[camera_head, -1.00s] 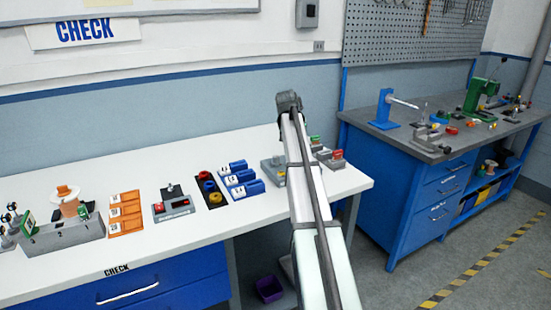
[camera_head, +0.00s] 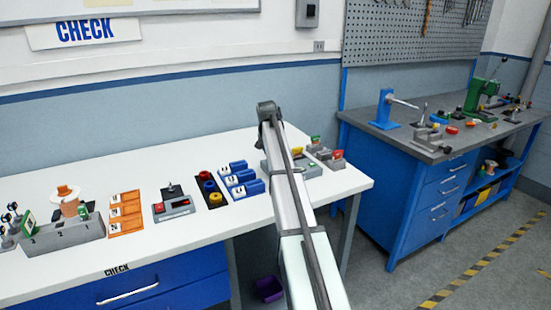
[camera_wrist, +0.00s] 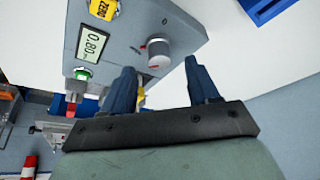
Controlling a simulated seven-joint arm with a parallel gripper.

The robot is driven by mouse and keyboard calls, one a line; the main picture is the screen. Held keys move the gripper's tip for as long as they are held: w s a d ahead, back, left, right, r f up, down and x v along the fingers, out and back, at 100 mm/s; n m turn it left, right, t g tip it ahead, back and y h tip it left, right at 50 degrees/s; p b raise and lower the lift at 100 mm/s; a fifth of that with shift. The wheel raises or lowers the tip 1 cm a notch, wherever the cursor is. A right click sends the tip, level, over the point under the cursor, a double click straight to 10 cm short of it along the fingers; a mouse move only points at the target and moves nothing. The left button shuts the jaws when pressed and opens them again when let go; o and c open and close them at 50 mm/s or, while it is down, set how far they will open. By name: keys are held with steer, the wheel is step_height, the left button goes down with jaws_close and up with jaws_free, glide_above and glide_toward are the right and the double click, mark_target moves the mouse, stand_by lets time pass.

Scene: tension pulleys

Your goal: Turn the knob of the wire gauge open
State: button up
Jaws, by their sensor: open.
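The wire gauge (camera_wrist: 120,45) is a grey box in the wrist view, with a lit display (camera_wrist: 89,43) that seems to read 0.80 and a yellow ZERO button (camera_wrist: 104,9). Its round pale knob (camera_wrist: 158,47) sticks out from the face, with a small red mark beside it. My gripper (camera_wrist: 160,64) is open, with its two dark blue fingers apart. In the picture the knob lies between the fingertips and a little beyond them; I cannot tell whether they touch. In the head view my arm partly covers a grey device, seemingly the gauge (camera_head: 311,170), and hides my gripper.
Blue bins (camera_head: 246,188) stand left of the arm on the white bench (camera_head: 120,270). Grey holders with green and red parts (camera_head: 337,159) stand close on its right. In the wrist view a blue block (camera_wrist: 264,9) lies at the top right.

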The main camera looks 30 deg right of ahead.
steer(key=shift+x, duration=2.3)
steer(key=c, duration=1)
